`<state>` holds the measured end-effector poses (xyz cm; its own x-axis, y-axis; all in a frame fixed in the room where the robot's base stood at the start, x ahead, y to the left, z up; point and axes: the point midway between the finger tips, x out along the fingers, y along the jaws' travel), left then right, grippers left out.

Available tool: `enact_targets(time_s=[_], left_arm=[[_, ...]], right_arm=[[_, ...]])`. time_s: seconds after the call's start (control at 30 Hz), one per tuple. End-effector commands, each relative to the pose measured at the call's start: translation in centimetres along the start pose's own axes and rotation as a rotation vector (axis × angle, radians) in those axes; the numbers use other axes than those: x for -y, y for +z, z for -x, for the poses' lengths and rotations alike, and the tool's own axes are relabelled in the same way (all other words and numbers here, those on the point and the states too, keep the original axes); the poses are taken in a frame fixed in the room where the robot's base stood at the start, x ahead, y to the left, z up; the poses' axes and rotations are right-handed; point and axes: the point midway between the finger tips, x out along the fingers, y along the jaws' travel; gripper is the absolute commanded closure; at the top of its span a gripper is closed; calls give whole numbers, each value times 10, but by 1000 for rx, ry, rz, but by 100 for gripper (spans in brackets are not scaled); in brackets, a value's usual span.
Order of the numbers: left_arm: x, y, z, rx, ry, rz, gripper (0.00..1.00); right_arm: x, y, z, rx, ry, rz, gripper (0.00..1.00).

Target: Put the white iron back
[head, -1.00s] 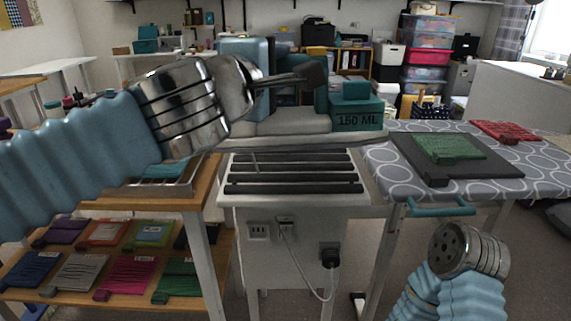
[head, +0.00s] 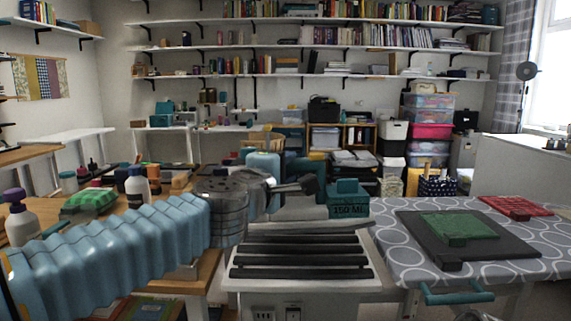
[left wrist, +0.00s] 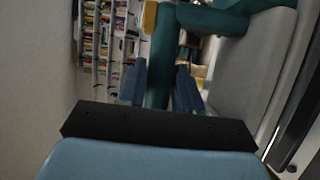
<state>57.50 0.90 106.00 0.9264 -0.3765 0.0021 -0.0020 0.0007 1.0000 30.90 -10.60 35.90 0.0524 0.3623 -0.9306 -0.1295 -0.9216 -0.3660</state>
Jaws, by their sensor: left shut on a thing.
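The white iron, pale grey with teal parts, (head: 300,209) is at the back of a white stand with dark slats (head: 300,256). Its teal block (head: 347,211) reads "150 ML". My left gripper (head: 306,186) reaches in from the left and is shut on the iron's teal handle. In the left wrist view the fingers (left wrist: 160,85) stand on both sides of the teal bar, and the pale body (left wrist: 245,75) lies to the right. The arm hides the iron's left part. I cannot tell whether the iron touches the stand. My right gripper is out of view.
An ironing board (head: 397,266) with a circle-patterned cover stands to the right, holding a dark mat (head: 420,246), a green piece (head: 460,225) and a red piece (head: 512,207). A wooden table with bottles (head: 138,187) stands left. Shelves line the back wall.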

Motion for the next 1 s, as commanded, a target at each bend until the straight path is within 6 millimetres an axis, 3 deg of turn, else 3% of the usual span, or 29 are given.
enact_targets(time_s=[0.3,0.53,0.77,1.0], left_arm=[[36,-11,-25,0,2,1,100],[44,-14,-32,2,3,1,100],[73,-16,-37,2,3,1,100],[73,-16,-37,1,3,2,100]], right_arm=[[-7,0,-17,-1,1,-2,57],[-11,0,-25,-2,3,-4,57],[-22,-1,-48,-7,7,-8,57],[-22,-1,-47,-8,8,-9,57]])
